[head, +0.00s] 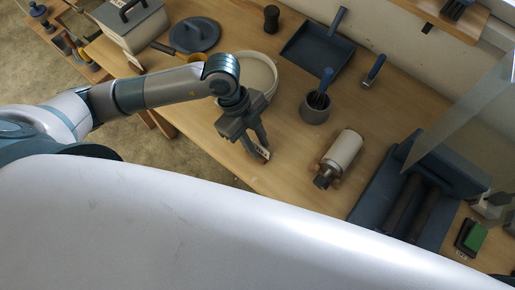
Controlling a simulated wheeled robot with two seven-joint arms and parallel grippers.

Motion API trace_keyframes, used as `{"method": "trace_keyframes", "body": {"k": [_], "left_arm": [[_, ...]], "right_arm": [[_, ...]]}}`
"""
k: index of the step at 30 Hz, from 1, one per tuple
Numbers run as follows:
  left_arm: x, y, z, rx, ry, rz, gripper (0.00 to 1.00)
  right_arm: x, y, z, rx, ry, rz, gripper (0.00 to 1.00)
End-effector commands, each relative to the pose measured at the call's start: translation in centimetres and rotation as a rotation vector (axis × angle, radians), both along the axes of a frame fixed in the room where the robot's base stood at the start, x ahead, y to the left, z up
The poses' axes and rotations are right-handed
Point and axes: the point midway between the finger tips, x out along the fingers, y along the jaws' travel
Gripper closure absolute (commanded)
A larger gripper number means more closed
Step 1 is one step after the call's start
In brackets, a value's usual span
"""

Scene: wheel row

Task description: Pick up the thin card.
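My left gripper (257,150) reaches in from the left and points down near the table's front edge, in front of a round cream bowl. Its two fingers look spread apart. A small white piece with dark marks (263,153), which may be the thin card, shows at the fingertips. I cannot tell whether the fingers touch it or how high it lies above the table. My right gripper cannot be made out.
The wooden table (285,170) holds the bowl (258,72), a dustpan (317,48), a grey cup with a blue-handled tool (315,108), a white cylinder (342,151) and a dark blue machine (380,190). A clear panel (460,110) stands at right.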

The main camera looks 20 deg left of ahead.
Motion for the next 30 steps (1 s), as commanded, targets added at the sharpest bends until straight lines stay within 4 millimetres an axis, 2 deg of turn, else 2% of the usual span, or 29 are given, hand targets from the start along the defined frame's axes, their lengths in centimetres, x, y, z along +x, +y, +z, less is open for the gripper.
{"method": "trace_keyframes", "body": {"k": [14, 15, 18, 30], "left_arm": [[-0.04, -0.07, -0.23, 0.0, 0.0, 0.0, 0.75], [-0.04, -0.07, -0.23, 0.0, 0.0, 0.0, 0.77], [-0.04, -0.07, -0.22, 0.0, 0.0, 0.0, 1.0], [-0.02, -0.08, -0.14, 0.0, 0.0, 0.0, 1.0]], "right_arm": [[-0.03, -0.02, 0.02, 0.0, 0.001, 0.0, 0.69], [-0.02, -0.01, 0.02, 0.0, 0.001, 0.0, 0.69], [-0.03, -0.03, 0.02, 0.0, 0.001, 0.0, 0.69], [-0.01, -0.03, -0.02, 0.0, 0.001, 0.0, 0.69]]}}
